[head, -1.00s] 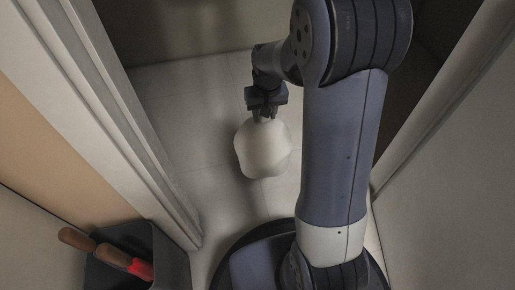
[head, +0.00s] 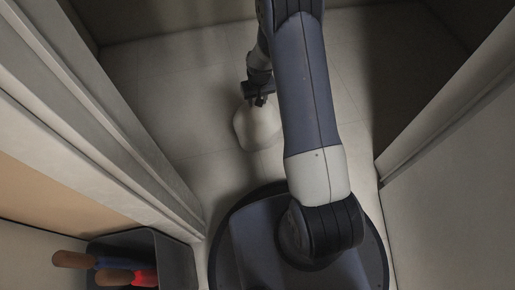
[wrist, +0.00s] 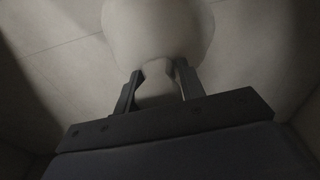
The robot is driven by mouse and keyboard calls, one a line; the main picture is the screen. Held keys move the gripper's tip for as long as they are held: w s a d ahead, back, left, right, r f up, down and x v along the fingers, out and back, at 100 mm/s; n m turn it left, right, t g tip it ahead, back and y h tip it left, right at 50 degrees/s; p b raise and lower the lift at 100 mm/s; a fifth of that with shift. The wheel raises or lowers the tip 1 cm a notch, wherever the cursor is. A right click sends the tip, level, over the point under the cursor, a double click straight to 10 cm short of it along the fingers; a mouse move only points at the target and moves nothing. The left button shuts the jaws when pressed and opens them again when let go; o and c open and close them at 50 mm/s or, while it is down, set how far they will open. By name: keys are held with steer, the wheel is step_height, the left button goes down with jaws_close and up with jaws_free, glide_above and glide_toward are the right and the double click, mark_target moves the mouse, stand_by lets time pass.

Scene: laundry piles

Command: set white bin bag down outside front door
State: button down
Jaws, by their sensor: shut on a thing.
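The white bin bag (head: 257,128) is a pale, rounded lump beyond the doorway in the head view, over the tiled floor. My gripper (head: 260,100) is above it, shut on its top. In the wrist view the bag (wrist: 158,30) is at the top centre, with its narrow neck between the two fingers of my gripper (wrist: 159,82). The bag appears to be at or near the floor; I cannot tell whether it touches. My arm hides part of the bag's right side in the head view. The front door frame (head: 120,130) stands on the left.
A dark grey bin (head: 178,262) stands at the lower left, with brown-handled items (head: 75,260) sticking out. Another door jamb (head: 440,110) is on the right. The tiled floor (head: 180,100) around the bag is clear, with walls at the back.

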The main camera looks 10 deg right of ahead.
mark_target(256, 128)
steer(key=shift+w+f, duration=0.1)
steer(key=shift+f, duration=0.5)
steer(key=m, duration=0.4)
steer(key=shift+m, duration=0.3)
steer(key=shift+f+m+h, duration=0.25)
steer(key=shift+m+h, duration=0.05)
step_height(256, 128, down, 10)
steer(key=b, duration=0.3)
steer(key=shift+r+b, duration=0.2)
steer(key=shift+b, duration=0.15)
steer(key=shift+f, duration=0.15)
steer(key=c, duration=0.9)
jaws_free()
